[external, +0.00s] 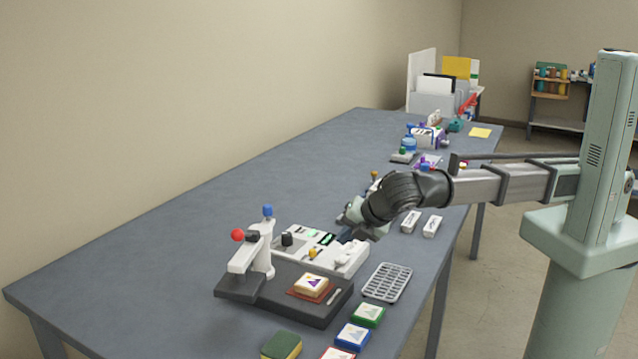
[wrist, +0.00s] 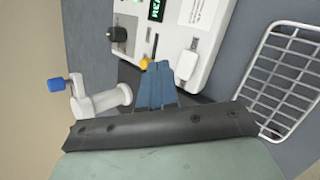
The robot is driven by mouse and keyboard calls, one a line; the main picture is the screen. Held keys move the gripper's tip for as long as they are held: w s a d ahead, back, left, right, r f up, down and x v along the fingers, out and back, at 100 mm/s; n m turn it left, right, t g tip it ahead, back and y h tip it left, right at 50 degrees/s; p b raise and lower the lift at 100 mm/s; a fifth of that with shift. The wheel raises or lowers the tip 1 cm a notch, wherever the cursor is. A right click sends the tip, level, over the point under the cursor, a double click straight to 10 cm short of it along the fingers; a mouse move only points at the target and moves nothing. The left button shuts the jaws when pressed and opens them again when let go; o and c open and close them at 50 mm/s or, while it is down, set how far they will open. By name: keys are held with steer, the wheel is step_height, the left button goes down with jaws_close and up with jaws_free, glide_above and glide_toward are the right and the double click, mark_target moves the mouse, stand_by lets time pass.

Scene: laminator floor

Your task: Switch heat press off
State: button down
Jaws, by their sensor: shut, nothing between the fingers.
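The heat press (external: 262,250) is a white column and arm on a dark base, with a red ball and a blue knob. It also shows in the wrist view (wrist: 98,102). Beside it is a white control box (external: 325,250) with a black knob (wrist: 118,34), a lit green display (wrist: 157,8), a yellow knob (wrist: 144,63) and a white switch-like part (wrist: 186,64). My gripper (wrist: 161,68) is shut and empty, its blue fingertips over the box's near edge, close beside the yellow knob; contact is unclear. In the external view my gripper (external: 348,234) is partly hidden by my wrist.
A wire rack (external: 387,282) lies right of the press base. Several coloured pads, including a green one (external: 368,315), lie in front. A patterned block (external: 311,285) sits on the press base. Two white blocks (external: 411,221) lie near the right edge. The table's left side is clear.

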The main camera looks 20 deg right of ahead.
mark_target(345, 260)
steer(key=shift+s+a+f, duration=0.1)
steer(key=shift+f, duration=0.95)
steer(key=shift+f, duration=0.8)
stand_by(2.0)
steer(key=shift+r, duration=0.2)
steer(key=shift+r, duration=0.6)
steer(key=shift+r, duration=0.1)
steer(key=shift+w+d+r, duration=0.15)
steer(key=shift+r, duration=1.05)
steer(key=shift+w+d+r, duration=0.1)
steer(key=shift+r, duration=1.05)
